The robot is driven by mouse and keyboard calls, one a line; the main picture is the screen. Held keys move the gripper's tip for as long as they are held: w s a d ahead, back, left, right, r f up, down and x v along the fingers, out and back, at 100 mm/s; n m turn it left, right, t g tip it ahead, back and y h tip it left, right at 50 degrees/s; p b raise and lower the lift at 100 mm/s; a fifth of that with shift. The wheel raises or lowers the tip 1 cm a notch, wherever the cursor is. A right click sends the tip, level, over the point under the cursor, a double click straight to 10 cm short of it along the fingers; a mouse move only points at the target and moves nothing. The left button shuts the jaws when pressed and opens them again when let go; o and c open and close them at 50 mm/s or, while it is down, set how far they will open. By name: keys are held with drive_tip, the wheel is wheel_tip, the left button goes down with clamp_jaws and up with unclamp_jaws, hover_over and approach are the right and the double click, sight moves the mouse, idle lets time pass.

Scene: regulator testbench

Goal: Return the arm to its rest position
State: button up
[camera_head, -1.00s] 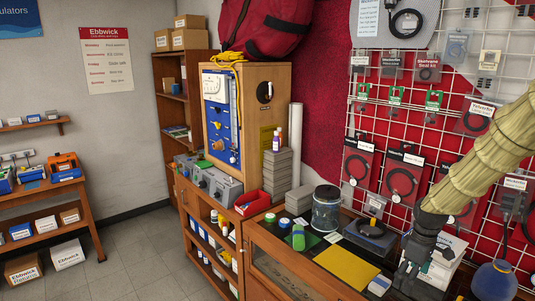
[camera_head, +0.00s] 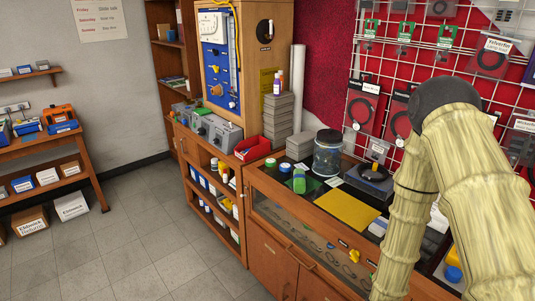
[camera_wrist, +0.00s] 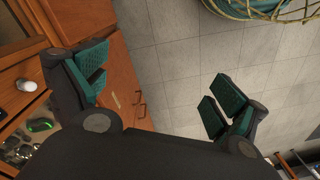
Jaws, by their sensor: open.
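My gripper (camera_wrist: 157,98) shows in the wrist view with its two teal-padded fingers wide apart and nothing between them. It is over the tiled floor, beside the wooden counter front. In the head view my arm, in a tan ribbed sleeve, is bent on the right with its forearm hanging down in front of the counter. The gripper itself is out of the head view, below its lower edge.
A pegboard grid with packaged parts stands behind. The tiled floor (camera_head: 140,240) at left is clear. A basket-like object (camera_wrist: 265,10) is at the wrist view's top right.

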drive_tip(key=s+a+f+m+b, duration=0.1)
drive_tip(key=s+f, duration=0.3)
drive_tip(key=s, duration=0.4)
drive_tip(key=s+a+f+m+b, duration=0.1)
drive_tip(key=s+a+f+b, duration=0.1)
drive_tip(key=s, duration=0.6)
drive_tip(key=shift+s+a+f+m, duration=0.35)
drive_tip(key=shift+a+f, duration=0.2)
drive_tip(key=shift+f, duration=0.4)
